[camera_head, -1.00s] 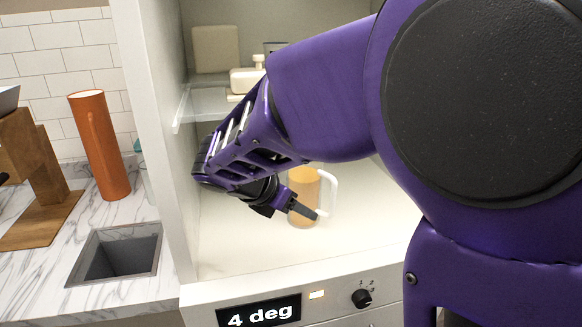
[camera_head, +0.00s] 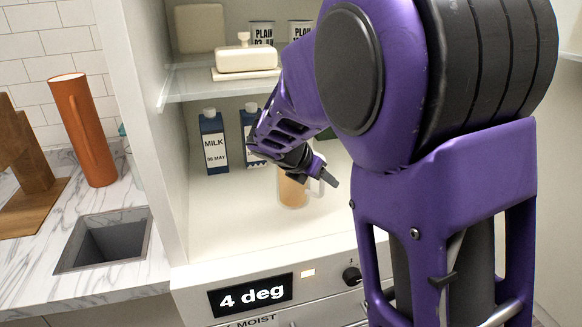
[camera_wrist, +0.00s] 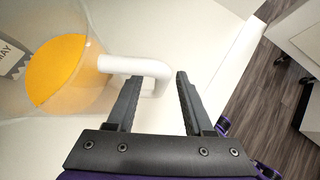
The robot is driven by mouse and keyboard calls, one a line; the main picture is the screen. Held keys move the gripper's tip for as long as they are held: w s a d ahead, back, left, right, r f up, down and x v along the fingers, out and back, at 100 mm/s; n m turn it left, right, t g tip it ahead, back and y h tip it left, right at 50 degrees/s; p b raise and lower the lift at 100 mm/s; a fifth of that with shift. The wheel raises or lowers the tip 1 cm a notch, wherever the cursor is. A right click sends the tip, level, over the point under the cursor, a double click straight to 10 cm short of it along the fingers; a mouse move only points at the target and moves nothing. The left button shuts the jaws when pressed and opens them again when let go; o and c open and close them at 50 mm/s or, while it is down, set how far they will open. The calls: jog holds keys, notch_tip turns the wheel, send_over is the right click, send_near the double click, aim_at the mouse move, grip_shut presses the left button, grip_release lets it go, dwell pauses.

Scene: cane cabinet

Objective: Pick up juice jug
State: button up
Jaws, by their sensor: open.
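The juice jug (camera_head: 292,193), clear with orange juice and a white handle, stands upright on the floor of the cold cabinet in the head view. In the wrist view the jug (camera_wrist: 62,72) fills the left side, and its handle (camera_wrist: 135,66) reaches right. My gripper (camera_head: 322,172) is open at the upper right of the jug, partly covering it and its handle. In the wrist view, part of the handle shows between the fingers of my gripper (camera_wrist: 159,78). Whether a finger touches it I cannot tell.
Milk cartons (camera_head: 213,142) stand behind the jug, left of my arm. A glass shelf (camera_head: 190,82) above holds a white butter dish (camera_head: 246,60) and tins. The cabinet's left wall (camera_head: 158,130) is close. The cabinet floor left of the jug is clear.

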grip_shut()
dwell(1.4)
jog(key=shift+r, duration=0.1)
